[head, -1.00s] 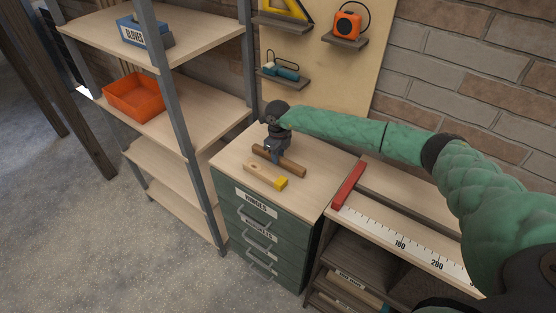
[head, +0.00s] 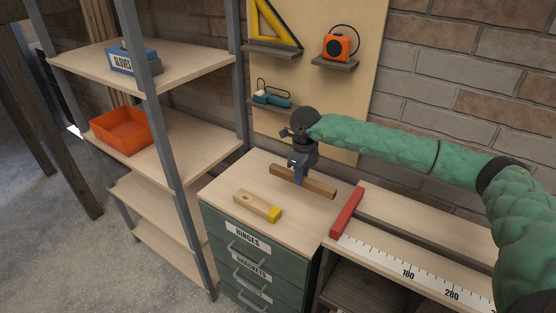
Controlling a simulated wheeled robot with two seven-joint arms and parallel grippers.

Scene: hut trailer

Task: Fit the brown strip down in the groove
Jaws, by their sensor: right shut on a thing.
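The brown strip (head: 316,187) is a short wooden bar over the top of the green drawer cabinet. My right gripper (head: 298,172) is shut on it from above, near its left half. I cannot tell whether the strip clears the cabinet top. A long dark groove (head: 422,224) runs between the pale boards of the bench at the right, behind the ruler. The strip is apart from it, to its left. My left gripper is not in view.
A wooden block with a yellow end (head: 257,205) lies on the cabinet top (head: 232,178). A red bar (head: 346,212) stands at the bench's left end, between the strip and groove. A ruler (head: 410,272) lines the bench front. Shelving (head: 185,150) stands left.

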